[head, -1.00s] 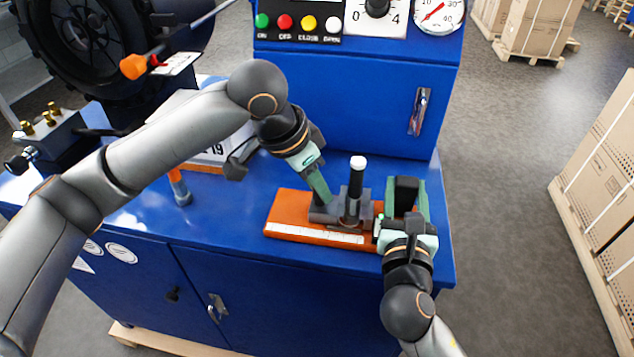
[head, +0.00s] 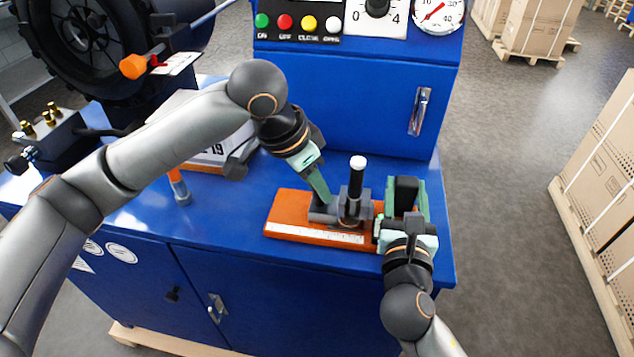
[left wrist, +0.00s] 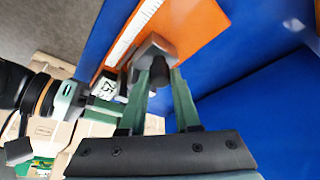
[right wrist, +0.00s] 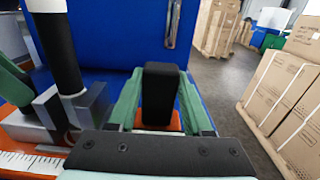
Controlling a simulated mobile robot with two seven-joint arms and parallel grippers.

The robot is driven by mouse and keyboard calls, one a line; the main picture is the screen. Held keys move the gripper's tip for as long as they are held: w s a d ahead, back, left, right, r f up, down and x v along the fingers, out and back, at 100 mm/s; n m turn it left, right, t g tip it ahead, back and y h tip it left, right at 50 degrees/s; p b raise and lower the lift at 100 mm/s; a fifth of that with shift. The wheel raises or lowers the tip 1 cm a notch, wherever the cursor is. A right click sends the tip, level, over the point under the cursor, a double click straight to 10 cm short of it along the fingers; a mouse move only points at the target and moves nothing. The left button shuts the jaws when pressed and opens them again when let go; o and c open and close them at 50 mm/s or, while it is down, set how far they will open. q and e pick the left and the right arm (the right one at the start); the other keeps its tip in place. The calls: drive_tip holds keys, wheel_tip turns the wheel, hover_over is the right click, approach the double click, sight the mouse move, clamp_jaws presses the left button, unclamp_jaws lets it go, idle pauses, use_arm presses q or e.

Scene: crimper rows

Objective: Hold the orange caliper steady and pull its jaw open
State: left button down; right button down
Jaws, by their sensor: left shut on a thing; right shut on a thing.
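The orange caliper (head: 288,211) lies on the blue bench top, with a white ruled scale (head: 315,233) along its front edge. Grey jaw blocks (head: 350,211) sit on it, beside a tall black post (head: 356,180) with a white top. My left gripper (head: 325,198) reaches down to the left grey block. In the left wrist view its green fingers (left wrist: 163,85) are shut on a dark peg (left wrist: 157,70) by that block. My right gripper (head: 406,205) is shut around an upright black block (right wrist: 160,85) at the caliper's right end. Any gap between the jaws is hard to see.
A blue cabinet (head: 350,105) with buttons and a gauge rises behind the caliper. The bench's right edge is close to my right gripper.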

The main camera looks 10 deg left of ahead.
use_arm(q)
drive_tip(key=shift+r, duration=0.1)
drive_tip(key=shift+a, duration=1.35)
drive_tip(key=c, duration=0.9)
unclamp_jaws()
drive_tip(key=v, duration=1.2)
